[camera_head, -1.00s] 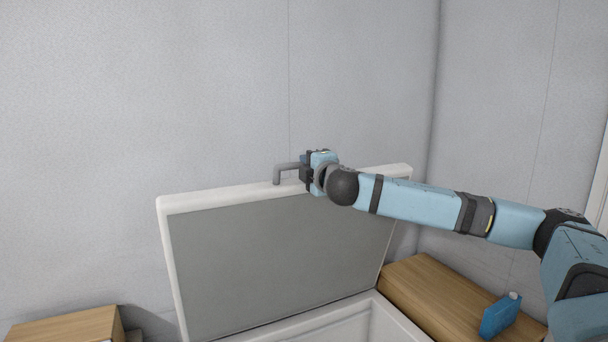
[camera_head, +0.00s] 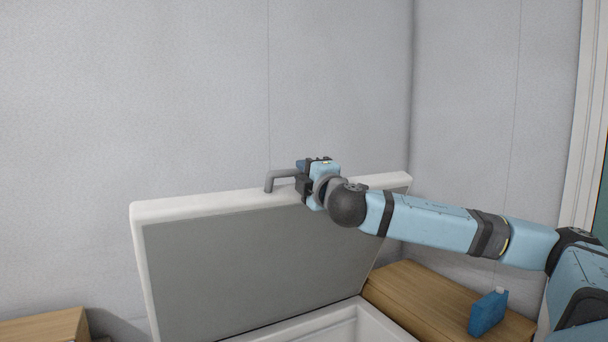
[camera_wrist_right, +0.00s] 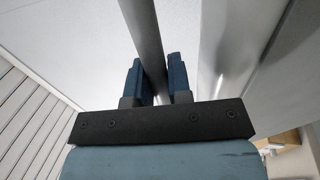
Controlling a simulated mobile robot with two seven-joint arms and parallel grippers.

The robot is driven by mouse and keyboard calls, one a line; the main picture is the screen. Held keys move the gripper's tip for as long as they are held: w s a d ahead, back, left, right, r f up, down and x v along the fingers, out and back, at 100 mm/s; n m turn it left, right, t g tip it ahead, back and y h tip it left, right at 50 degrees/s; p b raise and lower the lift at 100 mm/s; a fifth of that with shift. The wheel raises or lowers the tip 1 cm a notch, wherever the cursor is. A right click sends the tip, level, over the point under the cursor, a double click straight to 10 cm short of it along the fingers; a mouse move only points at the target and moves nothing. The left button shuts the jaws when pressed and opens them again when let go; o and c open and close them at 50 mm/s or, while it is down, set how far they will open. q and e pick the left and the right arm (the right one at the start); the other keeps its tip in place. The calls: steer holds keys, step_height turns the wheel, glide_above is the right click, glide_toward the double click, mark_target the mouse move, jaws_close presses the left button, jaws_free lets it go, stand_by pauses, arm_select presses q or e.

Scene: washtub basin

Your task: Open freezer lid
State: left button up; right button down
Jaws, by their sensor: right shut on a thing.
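The freezer lid (camera_head: 250,262) stands raised and steeply tilted, its grey inner face toward me and its white rim around it. A grey bar handle (camera_head: 279,176) sits on the lid's top edge. My right gripper (camera_head: 303,178) is at that edge, shut on the handle. In the right wrist view the handle (camera_wrist_right: 143,35) runs between the two blue fingers of the gripper (camera_wrist_right: 157,80). The freezer body (camera_head: 372,322) is open below the lid, with part of its white inside showing. My left gripper is not in view.
A wooden surface (camera_head: 415,292) lies right of the freezer with a blue bottle (camera_head: 488,313) on it. Another wooden box (camera_head: 45,328) is at the lower left. A plain grey wall (camera_head: 140,90) stands behind the lid.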

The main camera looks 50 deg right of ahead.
steer(key=c, duration=1.1)
jaws_free()
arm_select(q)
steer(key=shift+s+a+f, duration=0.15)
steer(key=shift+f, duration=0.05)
arm_select(e)
steer(key=shift+o, duration=0.2)
steer(key=shift+s+a+f, duration=0.1)
steer(key=shift+s+f, duration=0.05)
steer(key=shift+s, duration=0.05)
arm_select(q)
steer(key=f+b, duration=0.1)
steer(key=b, duration=0.2)
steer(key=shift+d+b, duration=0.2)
steer(key=shift+b, duration=0.1)
arm_select(e)
steer(key=v, duration=1.3)
steer(key=shift+s, duration=0.2)
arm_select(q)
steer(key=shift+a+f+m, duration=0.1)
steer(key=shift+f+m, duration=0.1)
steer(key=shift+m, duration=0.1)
